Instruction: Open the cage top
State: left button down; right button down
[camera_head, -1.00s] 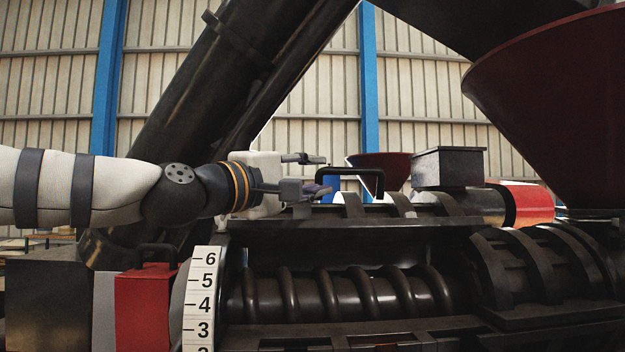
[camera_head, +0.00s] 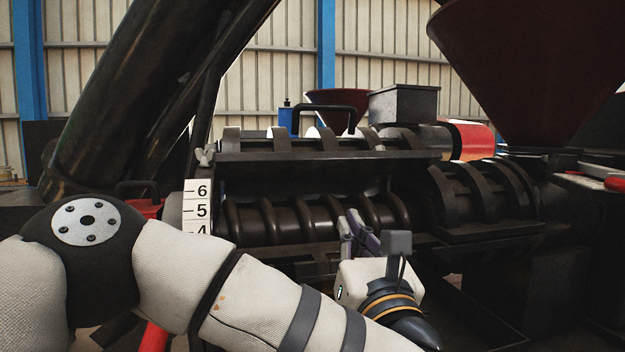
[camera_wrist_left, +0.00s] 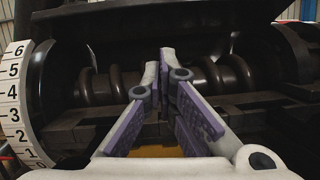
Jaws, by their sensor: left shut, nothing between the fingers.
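The cage top (camera_head: 300,155) is a dark ribbed half-shell, tipped up behind the screw, with a black handle (camera_head: 331,108) on its far upper side. The dark screw (camera_head: 270,222) shows in the opening below it. In the left wrist view the cage top's edge (camera_wrist_left: 150,16) runs across the top, with the screw (camera_wrist_left: 100,88) beneath. My left gripper (camera_head: 354,226) is in front of the opening, below and apart from the handle. Its purple-padded fingers (camera_wrist_left: 167,60) are shut and hold nothing. My right gripper is out of view.
A white number scale (camera_head: 197,208) stands at the left end of the screw; it also shows in the left wrist view (camera_wrist_left: 14,100). A closed ribbed cage section (camera_head: 465,195) and a dark red hopper (camera_head: 525,70) are at right. A black box (camera_head: 403,104) stands behind.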

pick_arm(q)
jog(key=s+f+n, duration=0.1)
jog(key=y, duration=0.1)
send_near(319, 170)
jog(key=shift+w+a+f+n+b, duration=0.15)
jog(key=shift+w+f+b, duration=0.05)
jog(key=shift+w+f, duration=0.3)
jog(key=shift+w+a+f+n+b, duration=0.15)
jog(key=shift+w+f, duration=0.2)
jog(key=shift+f, duration=0.25)
jog(key=r, duration=0.1)
jog(key=w+r, duration=0.2)
jog(key=shift+w+a+r+p, duration=0.2)
jog(key=shift+a+r+p, duration=0.15)
jog(key=shift+r, duration=0.05)
